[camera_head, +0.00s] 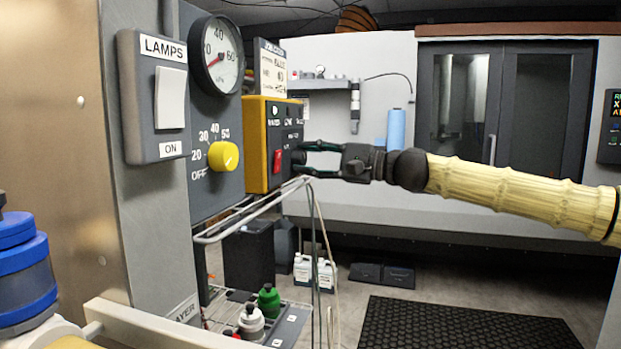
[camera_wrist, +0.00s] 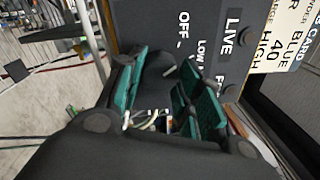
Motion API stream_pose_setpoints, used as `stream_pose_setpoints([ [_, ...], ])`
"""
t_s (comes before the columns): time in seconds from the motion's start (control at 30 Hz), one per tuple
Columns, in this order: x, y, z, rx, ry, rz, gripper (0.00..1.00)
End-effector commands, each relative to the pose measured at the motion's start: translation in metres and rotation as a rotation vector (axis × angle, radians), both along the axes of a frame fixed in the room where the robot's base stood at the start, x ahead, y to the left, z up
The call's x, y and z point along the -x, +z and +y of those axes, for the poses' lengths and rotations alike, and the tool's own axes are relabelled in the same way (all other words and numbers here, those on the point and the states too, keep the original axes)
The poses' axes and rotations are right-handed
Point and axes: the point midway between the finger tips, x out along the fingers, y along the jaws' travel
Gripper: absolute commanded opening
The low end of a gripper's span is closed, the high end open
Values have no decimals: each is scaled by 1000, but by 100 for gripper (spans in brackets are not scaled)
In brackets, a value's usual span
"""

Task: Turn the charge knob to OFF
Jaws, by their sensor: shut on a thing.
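The charge knob (camera_head: 298,157) is a small black knob on the dark face of a yellow box (camera_head: 256,140) in the head view. It also shows in the wrist view (camera_wrist: 163,67), where the panel around it reads OFF, LOW and a partly hidden word starting with F. My gripper (camera_head: 304,155) reaches in from the right, and its teal-padded fingers (camera_wrist: 163,75) are shut on the knob, one on each side. The fingers hide much of the knob, and I cannot tell which label it points to.
A yellow knob (camera_head: 223,156) with an OFF-to-50 scale and a round gauge (camera_head: 216,55) are on the grey panel to the left. A red switch (camera_head: 277,161) is beside the charge knob. A wire rack (camera_head: 250,210) juts out below. The space right of the box is open.

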Motion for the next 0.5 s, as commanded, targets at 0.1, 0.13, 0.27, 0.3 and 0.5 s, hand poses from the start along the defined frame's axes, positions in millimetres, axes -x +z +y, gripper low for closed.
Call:
stream_pose_setpoints([
  [0.1,0,-6,0,31,0,-103,12],
  [0.13,0,-6,0,40,0,-127,12],
  [0.27,0,-5,-1,75,-1,-235,11],
  [0.3,0,-5,0,86,0,-266,11],
  [0.5,0,-3,0,128,1,-394,11],
])
